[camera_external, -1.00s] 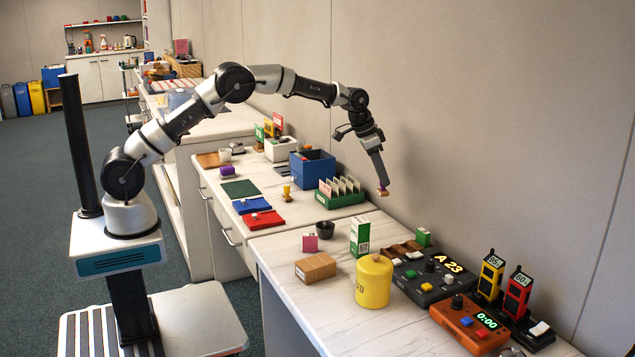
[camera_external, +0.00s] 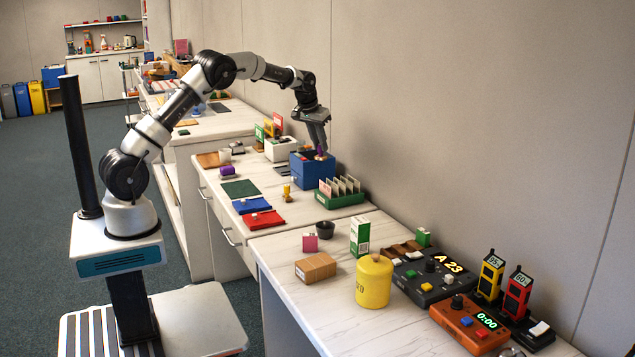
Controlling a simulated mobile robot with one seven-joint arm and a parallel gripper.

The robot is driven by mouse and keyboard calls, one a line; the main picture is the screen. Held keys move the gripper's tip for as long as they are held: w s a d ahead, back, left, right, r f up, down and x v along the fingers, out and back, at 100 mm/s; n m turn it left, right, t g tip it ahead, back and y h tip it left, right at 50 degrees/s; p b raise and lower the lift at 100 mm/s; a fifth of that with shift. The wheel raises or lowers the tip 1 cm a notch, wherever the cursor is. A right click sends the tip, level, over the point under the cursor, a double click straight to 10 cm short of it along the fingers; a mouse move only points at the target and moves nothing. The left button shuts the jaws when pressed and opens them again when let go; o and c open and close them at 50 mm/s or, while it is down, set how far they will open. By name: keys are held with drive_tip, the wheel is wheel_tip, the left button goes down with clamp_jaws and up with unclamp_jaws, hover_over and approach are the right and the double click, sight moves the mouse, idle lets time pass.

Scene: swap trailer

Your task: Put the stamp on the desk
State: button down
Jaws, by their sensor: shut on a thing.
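My gripper (camera_external: 320,146) is shut on a small purple and tan thing that looks like the stamp (camera_external: 321,154). It holds the stamp over the blue open box (camera_external: 313,174), near its top rim. The fingers hide part of the stamp, and I cannot tell whether it touches the box. The desk (camera_external: 216,190) is pale, with drawers on its front side. A small yellow stamp-like piece (camera_external: 287,195) with a tan base stands on it.
A green mat (camera_external: 240,189), a blue pad (camera_external: 251,205), a red pad (camera_external: 264,220) and a purple block (camera_external: 227,173) lie on the desk. A green card rack (camera_external: 340,192) and a white bin (camera_external: 281,149) flank the blue box. Bare desk shows between the pads and boxes.

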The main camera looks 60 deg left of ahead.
drive_tip(key=s+a+n+g+y, duration=0.15)
drive_tip(key=s+a+n, duration=0.45)
drive_tip(key=s+a, duration=0.75)
drive_tip(key=s+a+n+g+y, duration=0.15)
drive_tip(key=s+a+n, duration=0.35)
drive_tip(key=s+a, duration=0.85)
drive_tip(key=shift+w+a+f+b, duration=0.35)
drive_tip(key=shift+w+a+f, duration=0.15)
drive_tip(key=shift+f, duration=1.85)
drive_tip(key=shift+w+a+f+b, duration=0.35)
drive_tip(key=shift+w+f, duration=0.3)
drive_tip(key=shift+f, duration=1.7)
drive_tip(key=shift+w+a+f+b, duration=0.3)
drive_tip(key=shift+w+a+f, duration=0.25)
drive_tip(key=shift+f, duration=1.8)
drive_tip(key=shift+f, duration=0.15)
drive_tip(key=c, duration=1.6)
unclamp_jaws()
